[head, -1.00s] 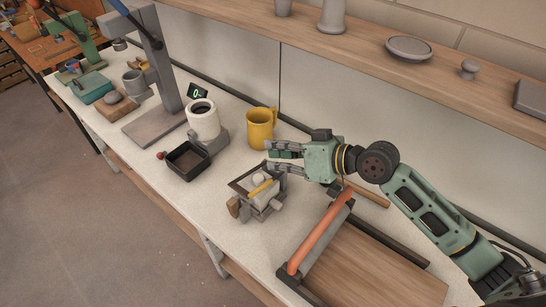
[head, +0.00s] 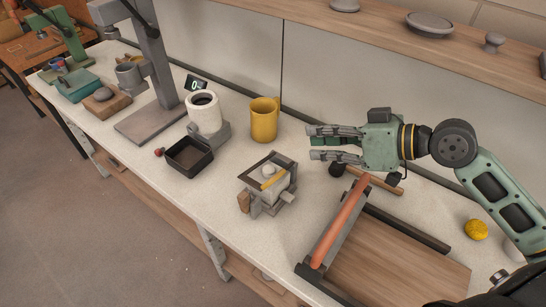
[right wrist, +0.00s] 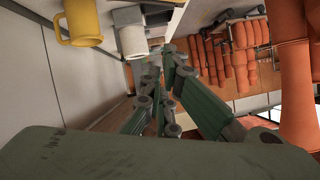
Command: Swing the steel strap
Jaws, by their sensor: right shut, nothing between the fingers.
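A small grey fixture (head: 283,199) stands on the bench in the middle of the head view. A dark flat metal frame (head: 248,172), apparently the steel strap, lies over its top around a pale round knob and a yellow bar (head: 273,179). A brown block is at its left side. My right gripper (head: 312,143) is shut and empty, above and to the right of the fixture, apart from it, with its fingers pointing left. Its green and grey fingers also show in the right wrist view (right wrist: 160,88). My left gripper is not in view.
A yellow mug (head: 264,121) stands behind the fixture. A black tray (head: 189,167) and a white cylinder (head: 204,115) are to its left. A wooden board with an orange roller (head: 347,222) lies to the right. A shelf (head: 400,42) runs above the bench.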

